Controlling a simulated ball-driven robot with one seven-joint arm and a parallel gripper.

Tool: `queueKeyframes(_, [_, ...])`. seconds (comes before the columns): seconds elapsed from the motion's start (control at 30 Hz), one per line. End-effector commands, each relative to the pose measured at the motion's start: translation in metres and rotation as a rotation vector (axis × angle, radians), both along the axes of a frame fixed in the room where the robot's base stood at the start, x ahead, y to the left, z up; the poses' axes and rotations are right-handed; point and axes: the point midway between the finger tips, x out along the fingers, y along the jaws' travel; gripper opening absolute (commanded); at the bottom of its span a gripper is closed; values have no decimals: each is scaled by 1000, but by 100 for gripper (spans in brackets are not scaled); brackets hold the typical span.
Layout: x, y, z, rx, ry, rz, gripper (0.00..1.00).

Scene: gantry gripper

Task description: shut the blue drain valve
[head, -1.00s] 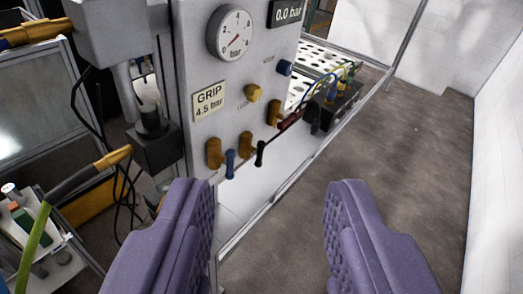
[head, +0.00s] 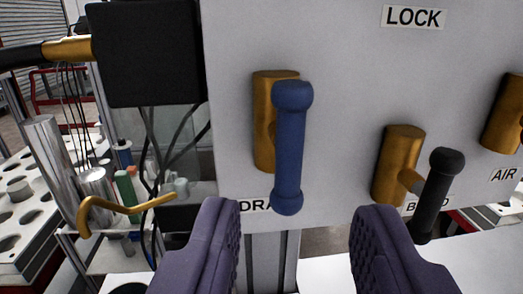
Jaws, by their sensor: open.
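The blue drain valve handle (head: 289,150) hangs nearly vertical in front of its brass valve body (head: 264,125) on the grey panel. A label partly covered by the handle (head: 255,206) reads "DRA". My gripper (head: 295,220) is open, with its two purple padded fingers below and on either side of the blue handle's lower end. Nothing is between the fingers, and I cannot tell how far the handle is from them in depth.
A black-handled valve (head: 436,190) is close on the right, above my right finger, with another brass valve (head: 503,115) at the right edge. A black box (head: 145,52) and hanging cables are left of the panel. A bent brass pipe (head: 125,206) sticks out at lower left.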

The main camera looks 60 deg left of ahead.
Motion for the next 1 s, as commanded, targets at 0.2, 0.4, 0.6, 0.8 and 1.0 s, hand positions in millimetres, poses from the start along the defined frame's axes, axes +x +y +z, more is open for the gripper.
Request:
queueKeyframes(0.2, [22, 33, -1, -1, -4, 0, 42])
queueKeyframes(0.4, [36, 52, -1, -2, -2, -2, 42])
queueKeyframes(0.6, [39, 56, 0, -3, -1, -3, 42])
queueKeyframes(0.8, [39, 55, 0, -3, -1, -3, 22])
queueKeyframes(1.0, [39, 55, 0, -3, -1, -4, 0])
